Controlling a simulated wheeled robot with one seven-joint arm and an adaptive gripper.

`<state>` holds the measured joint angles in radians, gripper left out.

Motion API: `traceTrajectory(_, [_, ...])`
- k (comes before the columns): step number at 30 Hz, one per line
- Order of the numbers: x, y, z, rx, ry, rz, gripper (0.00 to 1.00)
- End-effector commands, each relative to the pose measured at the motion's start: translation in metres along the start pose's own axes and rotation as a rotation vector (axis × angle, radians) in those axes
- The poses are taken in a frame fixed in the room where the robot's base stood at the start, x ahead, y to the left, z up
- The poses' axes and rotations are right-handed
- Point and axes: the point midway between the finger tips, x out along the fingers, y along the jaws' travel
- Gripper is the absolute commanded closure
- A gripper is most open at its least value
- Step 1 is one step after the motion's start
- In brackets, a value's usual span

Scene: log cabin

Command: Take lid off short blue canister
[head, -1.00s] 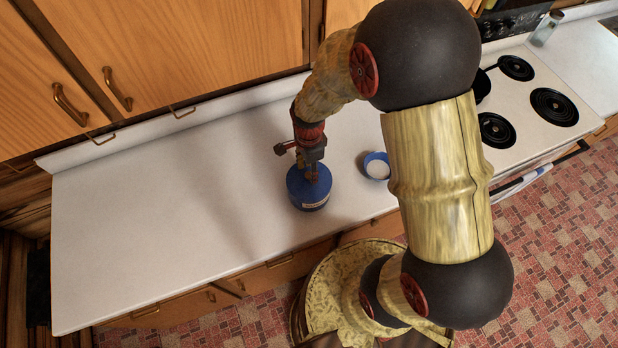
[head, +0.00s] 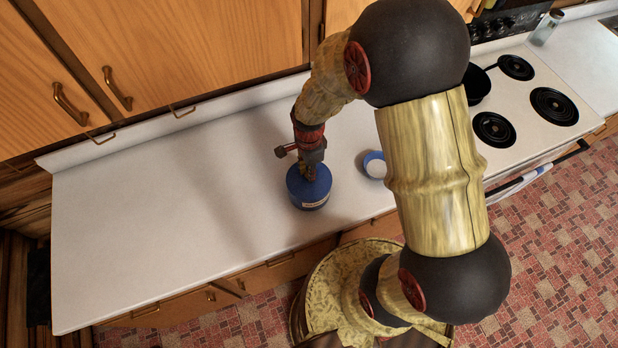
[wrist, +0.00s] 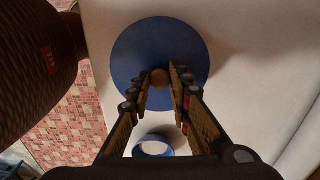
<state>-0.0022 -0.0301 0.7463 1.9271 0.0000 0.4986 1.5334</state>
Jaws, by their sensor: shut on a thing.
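The short blue canister (head: 309,202) stands upright on the white counter, with a pale label low on its front. Its round blue lid (wrist: 140,50) fills the upper middle of the wrist view, with a small brown knob (wrist: 160,76) at its centre. My gripper (wrist: 161,82) comes down over the lid with its fingers closed on the knob, one on each side. In the head view my gripper (head: 309,176) hides part of the lid. I see no clear gap between lid and canister there.
A small blue round container (head: 374,165) with a white inside stands just right of the canister, close to my arm. A stove (head: 535,90) with a dark pan (head: 477,84) is at the right. The counter (head: 150,220) left of the canister is clear.

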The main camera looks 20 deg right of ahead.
Motion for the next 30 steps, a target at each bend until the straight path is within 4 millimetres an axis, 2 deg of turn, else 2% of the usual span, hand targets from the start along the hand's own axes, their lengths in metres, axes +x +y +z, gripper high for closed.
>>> traceTrajectory(4, [0.0,0.0,0.0,0.0,0.0,-0.001,1.0])
traceTrajectory(17, [-0.005,-0.001,0.0,0.0,0.0,-0.002,1.0])
traceTrajectory(24, [-0.032,-0.002,0.0,0.0,0.0,-0.005,1.0])
traceTrajectory(30, [-0.069,0.028,-0.006,0.002,0.0,-0.008,1.0])
